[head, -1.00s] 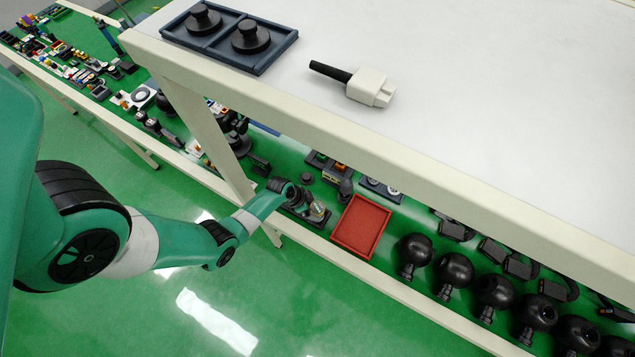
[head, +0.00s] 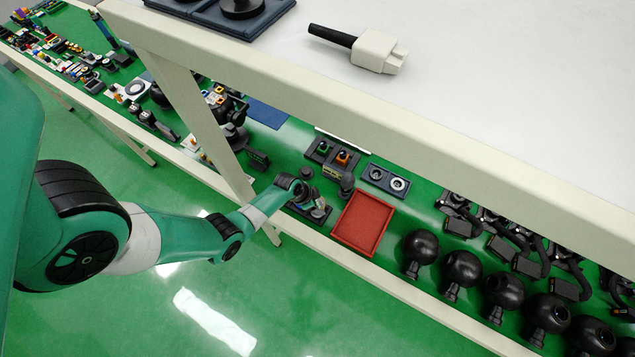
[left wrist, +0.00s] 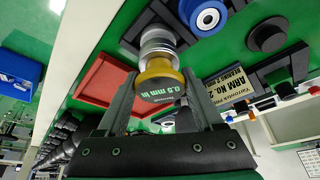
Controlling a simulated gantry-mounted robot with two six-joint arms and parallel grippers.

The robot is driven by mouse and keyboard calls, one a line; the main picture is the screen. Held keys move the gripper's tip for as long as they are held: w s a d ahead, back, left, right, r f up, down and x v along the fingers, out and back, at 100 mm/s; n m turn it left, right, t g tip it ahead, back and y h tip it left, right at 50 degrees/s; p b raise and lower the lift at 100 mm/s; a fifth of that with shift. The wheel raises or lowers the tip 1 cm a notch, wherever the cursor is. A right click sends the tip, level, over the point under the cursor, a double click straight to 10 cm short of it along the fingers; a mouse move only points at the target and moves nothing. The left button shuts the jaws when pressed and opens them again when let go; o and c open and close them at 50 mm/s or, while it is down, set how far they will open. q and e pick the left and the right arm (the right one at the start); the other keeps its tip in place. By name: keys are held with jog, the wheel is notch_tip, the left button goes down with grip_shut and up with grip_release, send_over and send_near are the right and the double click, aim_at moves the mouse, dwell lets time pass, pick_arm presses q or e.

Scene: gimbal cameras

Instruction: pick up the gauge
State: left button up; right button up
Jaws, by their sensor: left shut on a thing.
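The gauge (left wrist: 158,66) is a short round piece with silver rings, a gold collar and a dark end marked "0.5 mm". In the left wrist view it sits between the two fingers of my left gripper (left wrist: 160,82), which is shut on it. Beyond it is a dark holder; I cannot tell whether the gauge still touches it. In the head view my left gripper (head: 312,204) is small, at the lower shelf, just left of a red tray (head: 362,222). The gauge is hard to make out there. My right gripper is not in view.
A white upper table (head: 510,60) overhangs the shelf, with a white block with a black handle (head: 378,51) on it. Several black ball-shaped cameras (head: 462,268) stand right of the tray. A dark plate with two rings (head: 385,179) lies behind the tray. Open green floor lies in front.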

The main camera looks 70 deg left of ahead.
pick_arm(q)
grip_shut()
jog(key=shift+r, duration=0.1)
